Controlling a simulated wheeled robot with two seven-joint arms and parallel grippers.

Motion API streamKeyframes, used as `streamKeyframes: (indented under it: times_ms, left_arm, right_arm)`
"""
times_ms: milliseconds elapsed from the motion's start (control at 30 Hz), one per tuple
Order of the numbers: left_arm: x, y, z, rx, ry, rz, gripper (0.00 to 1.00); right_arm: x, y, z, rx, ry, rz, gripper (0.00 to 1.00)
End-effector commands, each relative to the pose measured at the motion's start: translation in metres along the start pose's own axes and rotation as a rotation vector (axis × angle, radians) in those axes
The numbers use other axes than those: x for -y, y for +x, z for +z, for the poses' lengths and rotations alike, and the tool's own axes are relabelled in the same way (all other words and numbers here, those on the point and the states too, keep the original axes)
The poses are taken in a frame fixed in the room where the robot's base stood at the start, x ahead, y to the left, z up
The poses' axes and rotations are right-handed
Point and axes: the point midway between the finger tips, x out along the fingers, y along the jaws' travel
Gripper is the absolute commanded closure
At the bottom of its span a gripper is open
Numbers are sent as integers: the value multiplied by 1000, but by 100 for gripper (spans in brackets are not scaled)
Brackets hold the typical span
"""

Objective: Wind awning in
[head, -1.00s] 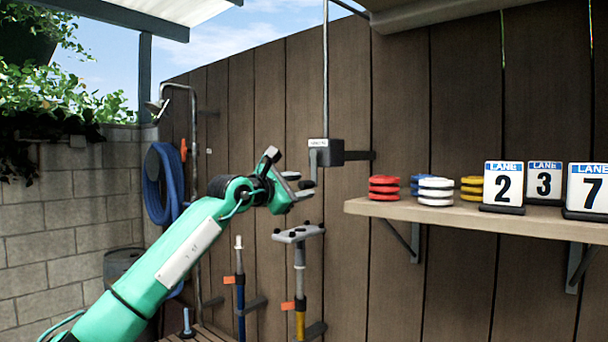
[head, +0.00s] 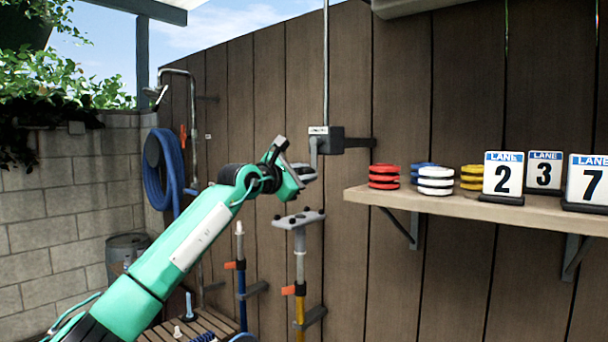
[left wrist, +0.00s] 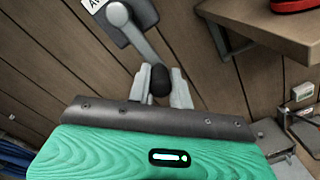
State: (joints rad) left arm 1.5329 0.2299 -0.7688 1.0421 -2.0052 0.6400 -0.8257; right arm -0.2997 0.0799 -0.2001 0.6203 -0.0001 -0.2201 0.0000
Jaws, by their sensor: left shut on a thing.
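A dark crank box (head: 325,141) with a label is fixed to the wooden fence, with a tall grey rod rising from it. Its grey crank arm (left wrist: 148,42) hangs down and ends in a black knob (left wrist: 160,80). My left gripper (head: 304,173) is just below the box. In the left wrist view its two pale fingers (left wrist: 162,92) stand on either side of the knob and are shut on it. My right gripper is out of view.
A shelf (head: 450,205) to the right bears coloured discs and lane number signs (head: 502,178). Poles, one with a grey T-shaped head (head: 299,219), stand below my gripper. A blue hose (head: 165,172) hangs left, behind my arm.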

Motion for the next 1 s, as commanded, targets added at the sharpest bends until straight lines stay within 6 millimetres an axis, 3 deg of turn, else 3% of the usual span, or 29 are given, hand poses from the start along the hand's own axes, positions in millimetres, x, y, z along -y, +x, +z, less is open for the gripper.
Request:
streamKeyframes:
  times_ms: [267, 700, 1000]
  left_arm:
    - [7, 0, 2, 3, -76, 2, 100]
    - [20, 1, 23, 14, -391, 12, 100]
    - [22, 2, 37, 18, -555, 15, 100]
  right_arm:
    - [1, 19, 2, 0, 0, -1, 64]
    - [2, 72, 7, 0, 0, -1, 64]
    - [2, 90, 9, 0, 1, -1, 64]
